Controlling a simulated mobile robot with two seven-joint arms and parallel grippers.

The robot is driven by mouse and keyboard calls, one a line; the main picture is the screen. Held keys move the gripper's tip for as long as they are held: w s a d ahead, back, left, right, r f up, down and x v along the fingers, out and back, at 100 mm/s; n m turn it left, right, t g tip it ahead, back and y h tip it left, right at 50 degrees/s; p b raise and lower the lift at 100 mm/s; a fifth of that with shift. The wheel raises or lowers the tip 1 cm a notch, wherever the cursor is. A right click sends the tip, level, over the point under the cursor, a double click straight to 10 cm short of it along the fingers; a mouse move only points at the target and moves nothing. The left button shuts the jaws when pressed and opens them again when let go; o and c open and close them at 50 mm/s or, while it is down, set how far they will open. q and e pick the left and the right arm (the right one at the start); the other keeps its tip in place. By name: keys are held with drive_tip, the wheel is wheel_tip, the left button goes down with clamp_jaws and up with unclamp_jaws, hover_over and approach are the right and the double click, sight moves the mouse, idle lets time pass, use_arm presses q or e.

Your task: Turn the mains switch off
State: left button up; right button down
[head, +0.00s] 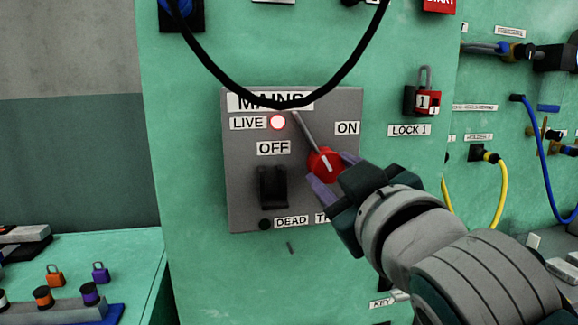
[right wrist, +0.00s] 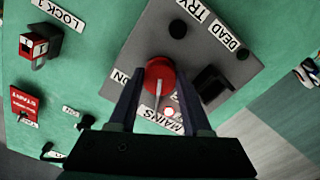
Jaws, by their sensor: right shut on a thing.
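The mains switch is a red round knob (head: 324,166) on a grey panel (head: 240,190) labelled MAINS. Its pale pointer line aims up and left, between the OFF label (head: 273,148) and the ON label (head: 347,128). The LIVE lamp (head: 278,122) glows red. My right gripper (head: 333,175) is shut on the knob, one finger on each side. In the right wrist view the red knob (right wrist: 159,76) sits between the fingers (right wrist: 158,95), its pointer line running toward the MAINS label. My left gripper is not in view.
A black rocker-like part (head: 272,187) and a dark DEAD lamp (head: 265,224) are lower on the panel. A black cable (head: 335,84) loops over the panel's top. A red lock (head: 423,98) hangs to the right. A bench with coloured padlocks (head: 100,272) stands lower left.

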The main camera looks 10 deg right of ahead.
drive_tip(key=n+p, duration=0.1)
drive_tip(key=n, duration=0.4)
drive_tip(key=shift+r+n+p, duration=0.1)
drive_tip(key=shift+n+p, duration=0.2)
drive_tip(key=shift+n, duration=0.1)
drive_tip(key=n, duration=0.4)
drive_tip(key=shift+d+p, duration=0.1)
drive_tip(key=shift+p, duration=0.25)
drive_tip(key=shift+n, duration=1.1)
drive_tip(key=shift+c, duration=1.7)
unclamp_jaws()
